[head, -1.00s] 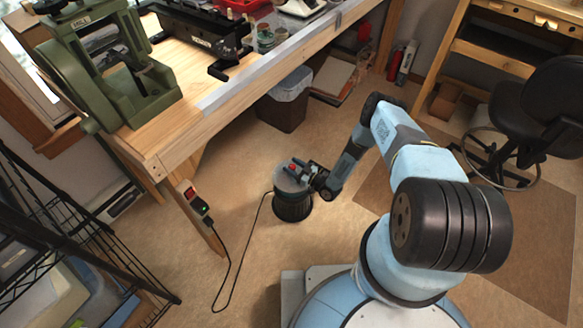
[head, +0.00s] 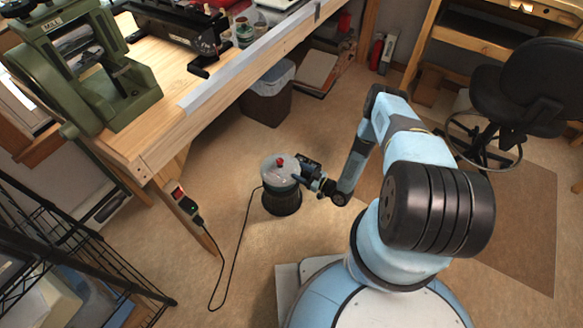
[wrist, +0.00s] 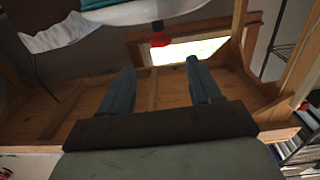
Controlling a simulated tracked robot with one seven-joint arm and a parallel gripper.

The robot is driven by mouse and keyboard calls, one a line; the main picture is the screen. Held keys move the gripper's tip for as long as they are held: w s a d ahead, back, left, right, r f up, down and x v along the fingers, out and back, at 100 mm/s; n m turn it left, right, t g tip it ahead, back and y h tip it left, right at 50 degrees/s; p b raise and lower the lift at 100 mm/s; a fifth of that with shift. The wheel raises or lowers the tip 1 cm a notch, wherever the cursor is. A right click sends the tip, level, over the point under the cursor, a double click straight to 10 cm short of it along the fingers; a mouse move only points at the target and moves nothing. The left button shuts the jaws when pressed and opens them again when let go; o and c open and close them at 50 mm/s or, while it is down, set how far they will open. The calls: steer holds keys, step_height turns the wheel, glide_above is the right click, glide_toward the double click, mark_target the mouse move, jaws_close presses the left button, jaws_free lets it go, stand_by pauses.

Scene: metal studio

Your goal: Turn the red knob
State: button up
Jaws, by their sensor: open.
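The red knob (head: 280,161) stands upright on the clear, pale lid of a dark round appliance (head: 283,201) on the floor. My gripper (head: 304,170) is at the right edge of the lid, to the right of the knob. In the wrist view, which looks upside down, the red knob (wrist: 160,39) lies beyond the tips of my open gripper (wrist: 160,67), roughly in line with the gap between the fingers. Nothing is between the fingers, and they do not appear to touch the knob.
A workbench (head: 155,132) with a green machine (head: 75,70) stands at the left. A black wire rack (head: 75,245) is at the lower left. A cord with a red switch (head: 178,192) runs to the appliance. A bin (head: 268,98) is behind; a chair (head: 545,90) is at right.

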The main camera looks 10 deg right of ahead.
steer(key=shift+v, duration=1.25)
